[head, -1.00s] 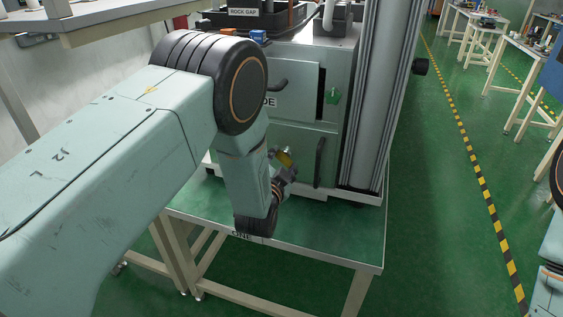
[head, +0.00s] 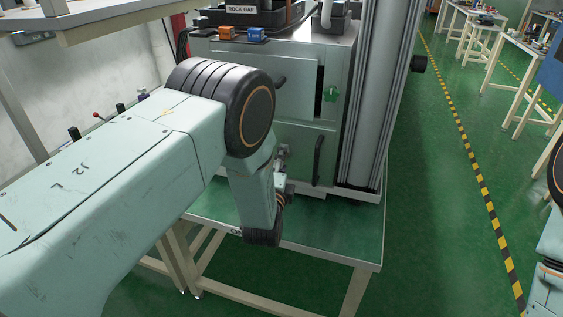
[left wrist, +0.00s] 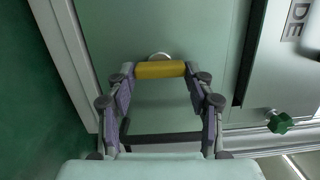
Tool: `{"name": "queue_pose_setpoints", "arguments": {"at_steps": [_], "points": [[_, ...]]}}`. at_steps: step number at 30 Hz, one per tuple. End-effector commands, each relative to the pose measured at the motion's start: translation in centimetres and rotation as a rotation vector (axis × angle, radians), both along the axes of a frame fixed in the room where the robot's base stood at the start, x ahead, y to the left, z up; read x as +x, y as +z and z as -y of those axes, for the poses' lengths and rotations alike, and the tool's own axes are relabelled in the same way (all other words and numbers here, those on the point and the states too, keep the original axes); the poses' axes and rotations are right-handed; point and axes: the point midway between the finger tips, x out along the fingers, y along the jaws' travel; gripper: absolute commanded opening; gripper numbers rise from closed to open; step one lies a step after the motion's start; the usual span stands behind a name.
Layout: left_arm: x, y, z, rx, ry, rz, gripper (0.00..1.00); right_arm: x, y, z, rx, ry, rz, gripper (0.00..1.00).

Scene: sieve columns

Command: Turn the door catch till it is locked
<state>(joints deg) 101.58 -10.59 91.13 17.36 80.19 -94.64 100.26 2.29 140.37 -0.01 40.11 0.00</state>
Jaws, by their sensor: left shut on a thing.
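The door catch shows as a yellow bar (left wrist: 160,70) in the left wrist view, with a pale round boss (left wrist: 159,57) just behind it on the pale green door (left wrist: 200,30). My left gripper (left wrist: 159,72) is shut on the bar, one fingertip at each end. The bar lies level across that picture. In the head view my left gripper (head: 284,165) is at the lower door (head: 300,143) of the cabinet, left of its black handle (head: 319,160). The yellow bar is hidden there. My right gripper is not in view.
A green knob (head: 331,95) sits on the cabinet's upper part; it also shows in the left wrist view (left wrist: 280,122). A tall grey column (head: 374,100) stands right of the doors. The green bench top (head: 330,230) in front is clear.

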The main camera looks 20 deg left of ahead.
Motion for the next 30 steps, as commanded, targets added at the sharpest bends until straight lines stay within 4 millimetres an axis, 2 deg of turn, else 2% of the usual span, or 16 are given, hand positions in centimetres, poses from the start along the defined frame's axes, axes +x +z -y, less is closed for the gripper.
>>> {"name": "queue_pose_setpoints", "arguments": {"at_steps": [3, 4, 12, 23, 26, 30], "points": [[0.0, -0.1, 0.0, 0.004, -0.001, -0.003, 0.15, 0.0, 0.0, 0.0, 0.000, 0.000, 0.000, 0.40], [0.0, -0.1, 0.0, 0.004, -0.001, -0.003, 0.55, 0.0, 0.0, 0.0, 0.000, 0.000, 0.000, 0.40], [0.0, 0.0, 0.0, 0.001, -0.002, -0.002, 0.78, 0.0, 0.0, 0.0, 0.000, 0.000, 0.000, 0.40], [-0.1, 0.0, 0.1, 0.000, -0.002, -0.002, 0.80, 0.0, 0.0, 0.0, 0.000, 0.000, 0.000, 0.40], [-0.8, -0.1, 0.2, 0.000, -0.003, -0.003, 0.80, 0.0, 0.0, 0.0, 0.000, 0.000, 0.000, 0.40], [-2.9, -0.1, 0.5, 0.000, -0.004, -0.005, 0.80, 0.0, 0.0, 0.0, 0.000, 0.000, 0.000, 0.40]]}}
